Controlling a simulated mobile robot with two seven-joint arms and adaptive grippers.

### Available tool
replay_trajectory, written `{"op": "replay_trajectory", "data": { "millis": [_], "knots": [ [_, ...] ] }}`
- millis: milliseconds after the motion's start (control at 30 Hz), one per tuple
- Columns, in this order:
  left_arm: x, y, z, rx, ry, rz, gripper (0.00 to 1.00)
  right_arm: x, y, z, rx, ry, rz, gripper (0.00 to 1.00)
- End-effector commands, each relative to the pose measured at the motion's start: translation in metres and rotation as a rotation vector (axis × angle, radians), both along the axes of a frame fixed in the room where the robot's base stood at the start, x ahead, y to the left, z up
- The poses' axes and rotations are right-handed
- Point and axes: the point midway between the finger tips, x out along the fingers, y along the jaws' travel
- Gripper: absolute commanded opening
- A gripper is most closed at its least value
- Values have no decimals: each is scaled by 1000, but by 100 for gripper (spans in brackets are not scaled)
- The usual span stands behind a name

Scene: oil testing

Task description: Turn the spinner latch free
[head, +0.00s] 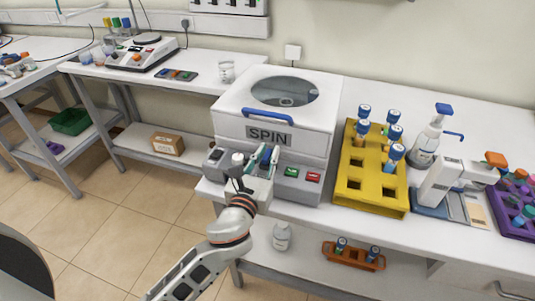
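The spinner (314,130) is a white box marked SPIN, with a round grey window in its lid and a blue handle bar (268,117) on the front of the lid. The lid looks down. Its grey front panel has a green and a red button at the right and a dark fitting (213,156) at the left. My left gripper (266,155) is at the middle of this panel, below the SPIN label, and covers part of it. No latch can be made out clearly. Whether the fingers hold anything is too small to tell. My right gripper is not in view.
A yellow rack (382,197) with several blue-capped tubes stands close to the right of the spinner. Farther right are a wash bottle (426,143), a white device (440,183) and a purple rack (517,217). A glass beaker (226,71) stands behind left.

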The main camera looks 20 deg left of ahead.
Motion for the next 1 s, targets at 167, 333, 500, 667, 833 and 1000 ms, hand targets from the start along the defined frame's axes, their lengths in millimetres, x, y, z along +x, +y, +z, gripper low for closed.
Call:
{"op": "replay_trajectory", "data": {
  "millis": [167, 333, 500, 667, 833, 1000],
  "knots": [
    [0, 0, 0, 0, 0, 0, 18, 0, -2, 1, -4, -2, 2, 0],
    [-13, 0, -1, 2, 1, 0, 18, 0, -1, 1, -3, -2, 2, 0],
    [-45, 1, -2, 0, 3, -1, 18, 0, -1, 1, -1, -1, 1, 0],
    [-78, 2, -1, -1, 3, -1, 18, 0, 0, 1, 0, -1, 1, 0],
    [-105, 2, -1, 1, 3, -1, 18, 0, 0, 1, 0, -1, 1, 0],
    [-118, 2, 0, 0, 1, 0, 18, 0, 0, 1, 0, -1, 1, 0]
  ]
}}
